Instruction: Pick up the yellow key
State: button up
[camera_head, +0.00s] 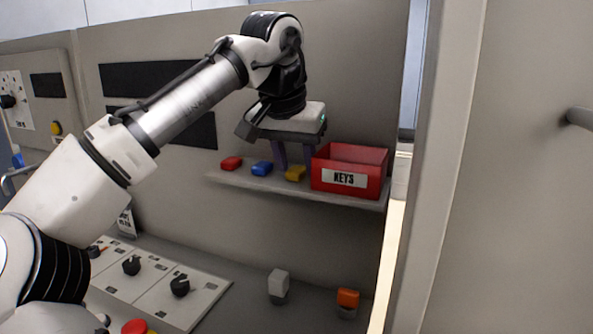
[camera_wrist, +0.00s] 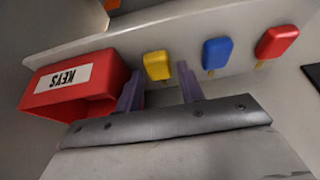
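The yellow key (camera_head: 295,174) lies on a narrow shelf between the blue key (camera_head: 262,168) and the red KEYS box. It also shows in the wrist view (camera_wrist: 157,65), just beyond my fingertips. My gripper (camera_head: 294,160) points down over the shelf above the yellow key. In the wrist view its two purple fingers (camera_wrist: 160,80) are apart, with the yellow key near the gap between them, closer to the left finger. I see nothing held. The wrist camera's view is turned round, so the box is on the left there.
The red KEYS box (camera_head: 373,185) stands on the shelf (camera_head: 228,178) close to the right of the yellow key. A red key (camera_head: 232,163) lies at the shelf's left. Below are a panel with black knobs (camera_head: 180,285), a white block (camera_head: 278,281) and an orange one (camera_head: 348,298).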

jog(key=shift+f, duration=0.2)
jog(key=c, duration=0.7)
jog(key=shift+r, duration=0.1)
